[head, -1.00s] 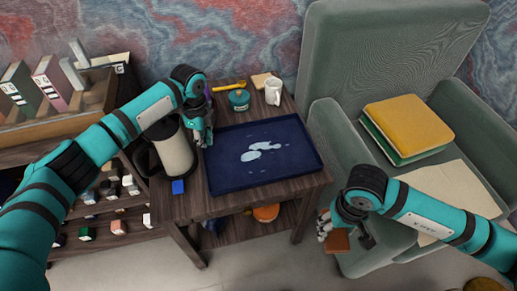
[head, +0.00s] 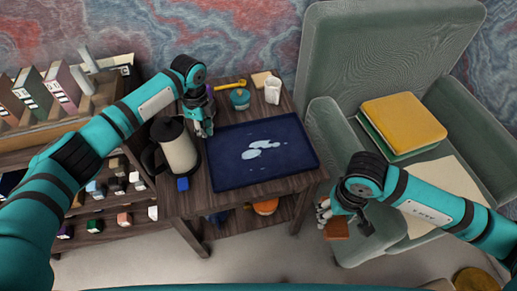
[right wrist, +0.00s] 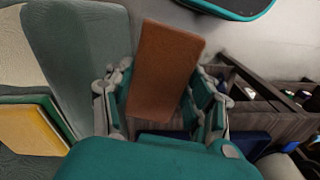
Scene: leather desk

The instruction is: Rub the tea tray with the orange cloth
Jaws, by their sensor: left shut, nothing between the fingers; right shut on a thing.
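The dark blue tea tray (head: 225,178) lies on the small wooden table, with pale whitish patches (head: 262,147) on its middle. The orange cloth (head: 336,228) is a flat brown-orange piece held by my right gripper (head: 338,212), beside the table's right front corner and apart from the tray. In the right wrist view the cloth (right wrist: 163,70) sticks out between the fingers of the right gripper (right wrist: 165,108). My left gripper (head: 204,127) is shut and empty above the tray's back left corner.
A jug (head: 176,148) and a blue cube (head: 183,184) stand left of the tray. A white mug (head: 272,91), a teal pot (head: 240,99) and a yellow spoon (head: 231,85) are behind it. A green armchair (head: 345,135) borders the table's right side.

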